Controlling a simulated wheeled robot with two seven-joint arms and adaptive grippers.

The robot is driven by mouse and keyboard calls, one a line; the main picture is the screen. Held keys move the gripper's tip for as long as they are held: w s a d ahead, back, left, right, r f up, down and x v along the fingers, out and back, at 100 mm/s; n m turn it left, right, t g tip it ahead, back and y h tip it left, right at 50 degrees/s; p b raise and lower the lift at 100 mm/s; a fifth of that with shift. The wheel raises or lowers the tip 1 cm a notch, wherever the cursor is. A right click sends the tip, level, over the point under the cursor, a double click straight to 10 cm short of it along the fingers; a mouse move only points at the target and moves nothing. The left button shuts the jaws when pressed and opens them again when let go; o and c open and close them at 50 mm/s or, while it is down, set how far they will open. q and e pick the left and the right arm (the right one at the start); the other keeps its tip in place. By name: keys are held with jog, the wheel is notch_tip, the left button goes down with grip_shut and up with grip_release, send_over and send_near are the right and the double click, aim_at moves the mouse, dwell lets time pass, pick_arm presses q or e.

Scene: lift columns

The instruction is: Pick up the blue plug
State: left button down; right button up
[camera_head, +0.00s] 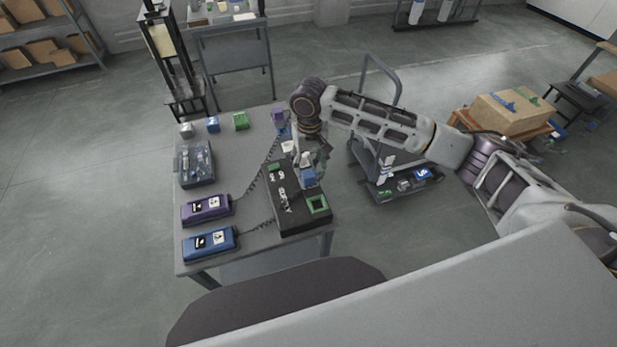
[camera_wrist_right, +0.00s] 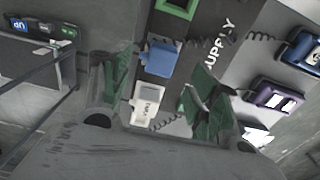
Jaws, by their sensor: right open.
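The blue plug (camera_head: 309,177) sits at the right part of the black supply box (camera_head: 290,221) on the table, partly covered by my right gripper (camera_head: 314,158). In the right wrist view the blue plug (camera_wrist_right: 159,57) shows beside the box's dark face, ahead of the space between the fingers. My right gripper (camera_wrist_right: 160,95) is open there, with its green-grey fingers apart on either side. I cannot tell whether either finger touches the plug. My left gripper is not in view.
A blue handset (camera_head: 210,243) and a purple handset (camera_head: 206,209) lie at the table's left with coiled cords. A purple plug (camera_head: 279,116) and small coloured blocks stand at the back. A white labelled piece (camera_wrist_right: 148,103) shows near the fingers. A cart (camera_head: 400,185) stands right.

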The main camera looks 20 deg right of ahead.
aim_at(308, 173)
jog(key=shift+f, duration=0.5)
jog(key=shift+f, duration=0.15)
jog(key=shift+f+p, duration=0.45)
jog(key=shift+f, duration=2)
jog(key=shift+a, duration=0.1)
jog(key=c, duration=1)
jog(key=shift+c, duration=0.2)
jog(key=shift+r, duration=0.15)
jog(key=shift+r+b, duration=0.45)
jog(key=shift+r, duration=4.45)
